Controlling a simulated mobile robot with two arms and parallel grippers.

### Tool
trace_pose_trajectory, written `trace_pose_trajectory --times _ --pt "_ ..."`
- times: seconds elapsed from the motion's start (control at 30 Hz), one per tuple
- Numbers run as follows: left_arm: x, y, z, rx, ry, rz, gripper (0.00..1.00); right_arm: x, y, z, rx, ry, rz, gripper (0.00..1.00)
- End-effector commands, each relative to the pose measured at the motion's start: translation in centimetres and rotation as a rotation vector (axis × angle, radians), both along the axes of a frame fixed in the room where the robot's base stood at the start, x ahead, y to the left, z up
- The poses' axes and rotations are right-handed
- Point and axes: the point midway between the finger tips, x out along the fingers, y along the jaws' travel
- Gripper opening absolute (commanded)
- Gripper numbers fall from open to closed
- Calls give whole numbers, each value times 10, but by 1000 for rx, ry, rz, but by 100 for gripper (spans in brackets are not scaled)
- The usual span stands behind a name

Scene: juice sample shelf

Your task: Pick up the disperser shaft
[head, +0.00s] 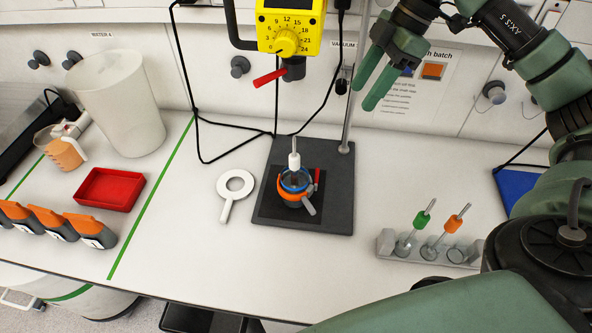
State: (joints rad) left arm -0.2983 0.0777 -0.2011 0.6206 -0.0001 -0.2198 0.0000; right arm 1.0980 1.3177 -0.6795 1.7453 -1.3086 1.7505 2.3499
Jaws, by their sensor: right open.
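Two metal shafts, one with a green top (421,219) and one with an orange top (453,224), lean in a grey rack (387,243) at the right front of the bench. A third shaft with a white top (294,160) stands in a small vessel held by an orange clamp (291,197) on the dark stand base. I cannot tell which one is the disperser shaft. My right gripper (364,96) is open and empty, high at the upper right, above and behind the rack and apart from all shafts. My left gripper is not in view.
A yellow disperser drive (291,27) with a red lever hangs over the dark stand base (334,215); a vertical rod (354,80) rises near my right gripper. Bench between base and rack is clear.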

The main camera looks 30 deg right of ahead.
Motion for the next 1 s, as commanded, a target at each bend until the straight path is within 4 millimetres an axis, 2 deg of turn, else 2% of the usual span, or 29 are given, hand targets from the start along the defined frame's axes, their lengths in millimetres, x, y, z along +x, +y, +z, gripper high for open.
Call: trace_pose_trajectory --times 0.23,0.6,0.7,0.87,1.0 --pt "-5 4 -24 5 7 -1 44 0 0 -23 0 -1 0 48" --pt "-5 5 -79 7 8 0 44 0 0 -79 0 -1 0 48" --pt "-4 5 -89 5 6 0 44 0 0 -88 0 -1 0 48" --pt "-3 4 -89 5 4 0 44 1 5 -90 0 -1 2 48" --pt "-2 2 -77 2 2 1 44 8 28 -86 1 -2 7 48"
